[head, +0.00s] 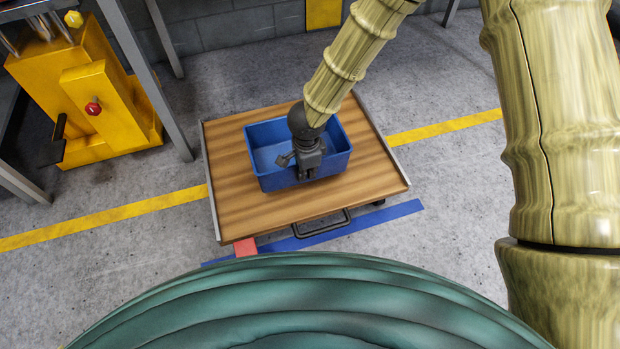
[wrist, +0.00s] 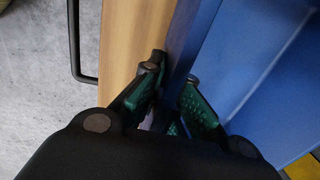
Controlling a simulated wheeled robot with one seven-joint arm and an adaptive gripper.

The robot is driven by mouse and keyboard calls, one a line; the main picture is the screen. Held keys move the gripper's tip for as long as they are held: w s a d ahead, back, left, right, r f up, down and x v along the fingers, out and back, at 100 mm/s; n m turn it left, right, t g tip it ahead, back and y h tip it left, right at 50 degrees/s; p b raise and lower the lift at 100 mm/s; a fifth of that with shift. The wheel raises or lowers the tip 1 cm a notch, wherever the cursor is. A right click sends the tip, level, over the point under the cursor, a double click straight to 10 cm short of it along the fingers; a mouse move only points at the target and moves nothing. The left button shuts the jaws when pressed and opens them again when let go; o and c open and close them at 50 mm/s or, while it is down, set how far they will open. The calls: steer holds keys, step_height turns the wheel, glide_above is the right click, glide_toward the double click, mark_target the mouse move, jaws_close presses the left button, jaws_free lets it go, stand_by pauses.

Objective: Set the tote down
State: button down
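The tote (head: 262,131) is an open blue box that looks empty inside. In the head view it is over the brown wooden top of a cart (head: 235,205) and looks level; I cannot tell whether a small gap is under it. My gripper (head: 307,172) is at the tote's near wall, pointing down. In the wrist view the tote (wrist: 235,50) fills the right side. My gripper (wrist: 170,90) has one green-padded finger on each side of the wall, close against it. The fingertips are partly hidden by the wall and the fingers.
The cart has metal side rails and a black handle (head: 322,226) at its near edge. Bare wood lies around the tote. A yellow machine (head: 95,100) with a red knob stands at the left beside grey metal legs. Yellow and blue (head: 375,218) stripes mark the floor.

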steer(key=shift+w+d+f+b, duration=0.1)
steer(key=shift+w+d+b, duration=0.2)
steer(key=shift+d, duration=0.2)
step_height(320, 180, down, 3)
steer(key=b, duration=0.3)
steer(key=shift+f, duration=0.2)
steer(key=c, duration=1.6)
jaws_free()
steer(key=shift+f, duration=0.1)
steer(key=shift+c, duration=0.2)
step_height(320, 180, up, 12)
steer(key=p, duration=0.6)
steer(key=shift+s+d+p, duration=0.2)
steer(key=shift+s+p, duration=0.15)
steer(key=shift+p, duration=0.05)
